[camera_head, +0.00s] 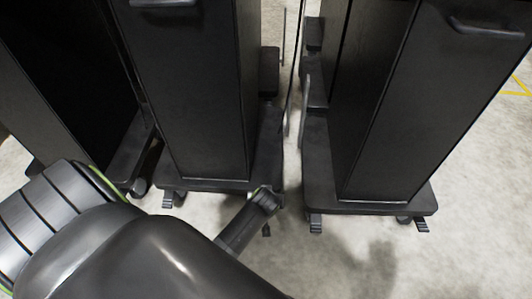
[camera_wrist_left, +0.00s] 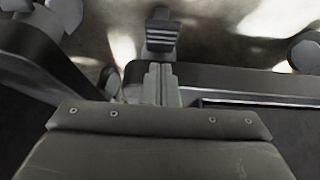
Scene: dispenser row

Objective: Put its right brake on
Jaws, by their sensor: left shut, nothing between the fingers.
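The middle dispenser (camera_head: 205,100) is a tall black cabinet on a wheeled base. My left arm reaches in from the left, and its slim dark end (camera_head: 247,220) covers the front right corner of that base. In the left wrist view my left gripper (camera_wrist_left: 160,72) is shut and empty. A ridged grey brake pedal (camera_wrist_left: 161,36) lies just past its fingertips, in line with them. I cannot tell whether they touch, or whether the pedal is up or down. My right gripper is out of view.
The right dispenser (camera_head: 385,100) stands close by across a narrow gap, with brake pedals (camera_head: 316,226) and (camera_head: 422,226) under its base front. Another dark cabinet (camera_head: 65,70) stands at the left. The floor (camera_head: 400,265) in front at right is clear.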

